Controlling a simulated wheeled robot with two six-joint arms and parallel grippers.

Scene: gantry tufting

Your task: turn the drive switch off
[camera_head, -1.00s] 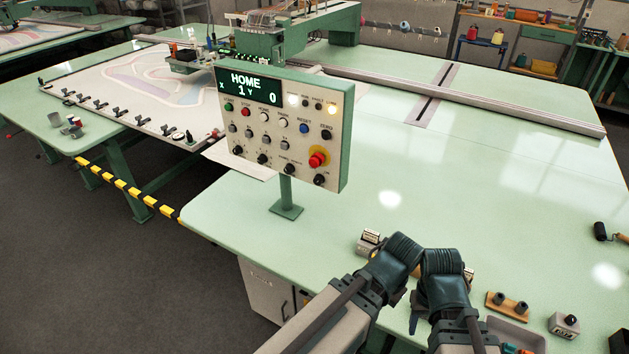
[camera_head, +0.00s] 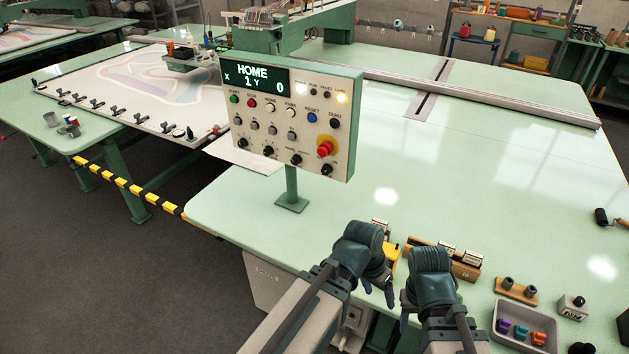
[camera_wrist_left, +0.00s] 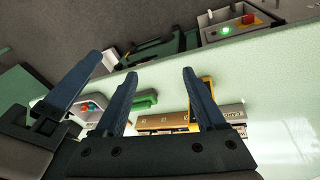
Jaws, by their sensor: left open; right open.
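A small control box (camera_wrist_left: 228,24) with a glowing green lamp and a red part beside it shows at the top of the left wrist view, below the table edge. I cannot read its label or tell the switch's position. The console (camera_head: 290,118) stands on a post with several knobs, buttons and a red stop button; its screen reads HOME, X 1, Y 0. My left gripper (camera_head: 378,292) is open and empty over the table's front edge; its fingers show in the left wrist view (camera_wrist_left: 160,75). My right gripper (camera_head: 405,312) is open and empty close beside it.
A wooden rack (camera_head: 466,269) with small boxes, a wooden holder (camera_head: 516,291) with dark pegs, and a grey tray (camera_head: 522,331) of coloured pieces lie right of my grippers. A small knobbed box (camera_head: 573,306) is farther right. The green table (camera_head: 450,180) is mostly clear behind.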

